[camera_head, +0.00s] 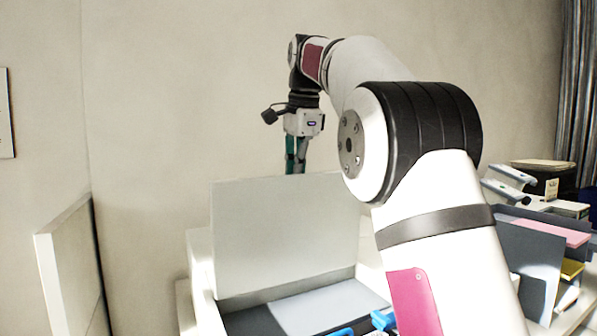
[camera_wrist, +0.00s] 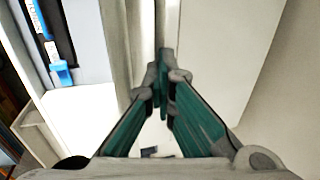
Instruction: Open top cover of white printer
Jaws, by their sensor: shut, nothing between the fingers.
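The white printer (camera_head: 203,285) is at the bottom middle of the head view. Its white top cover (camera_head: 280,225) stands up, roughly vertical, at the back of the grey interior. My gripper (camera_head: 295,168) points down at the cover's top edge, on its far side; the cover seems to hide the fingertips. In the wrist view, the green fingers of my gripper (camera_wrist: 165,58) are shut with nothing between them. The cover's pale edge (camera_wrist: 143,40) runs close beside the fingertips; I cannot tell whether they touch.
Blue parts (camera_head: 382,320) show inside the printer's front. A plain wall (camera_head: 150,130) is behind. A white panel (camera_head: 70,265) stands at the left. Grey organisers with pink and yellow papers (camera_head: 545,232) are at the right, with other devices (camera_head: 515,180) behind.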

